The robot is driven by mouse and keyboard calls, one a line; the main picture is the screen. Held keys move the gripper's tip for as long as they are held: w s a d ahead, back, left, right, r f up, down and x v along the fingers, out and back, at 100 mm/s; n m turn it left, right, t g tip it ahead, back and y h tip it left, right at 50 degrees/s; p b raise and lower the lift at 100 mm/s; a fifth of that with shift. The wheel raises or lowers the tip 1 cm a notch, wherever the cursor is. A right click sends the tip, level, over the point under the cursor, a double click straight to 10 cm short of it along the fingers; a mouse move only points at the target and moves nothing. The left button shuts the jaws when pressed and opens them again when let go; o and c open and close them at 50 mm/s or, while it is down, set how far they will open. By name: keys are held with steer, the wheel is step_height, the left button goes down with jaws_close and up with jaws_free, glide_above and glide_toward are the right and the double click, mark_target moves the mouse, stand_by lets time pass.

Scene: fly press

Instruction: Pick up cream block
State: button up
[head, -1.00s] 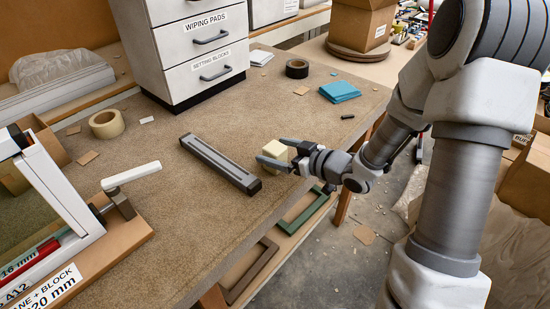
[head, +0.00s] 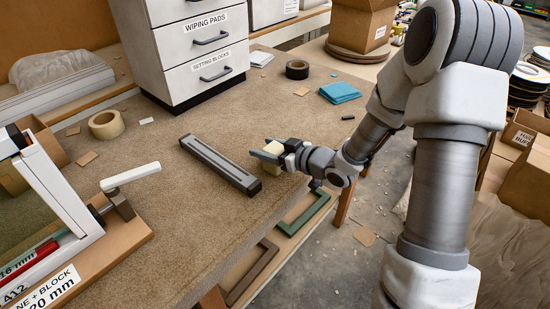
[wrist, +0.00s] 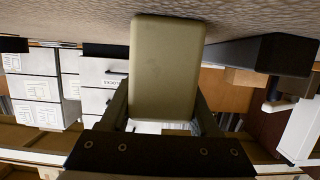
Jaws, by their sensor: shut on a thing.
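The cream block (head: 273,146) is at the right edge of the carpeted bench, just right of the long dark bar. My gripper (head: 268,153) is shut on the block, with a finger on either side of it. In the wrist view the cream block (wrist: 166,66) fills the middle, between the two fingers of my gripper (wrist: 160,105). Its far end meets or is very close to the bench surface; I cannot tell whether it touches.
The long dark bar (head: 221,163) lies close left of my gripper. A white drawer cabinet (head: 200,50) stands behind. Tape rolls (head: 297,69) and blue cloths (head: 340,92) lie farther back.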

jaws_close()
steer(key=shift+r, duration=0.1)
steer(key=shift+r, duration=0.65)
steer(key=s+d+r+p, duration=0.3)
steer(key=s+d+r, duration=0.3)
steer(key=d+r, duration=0.3)
steer(key=shift+s+d+r, duration=0.15)
steer(key=shift+s+r, duration=0.05)
steer(key=shift+s, duration=0.05)
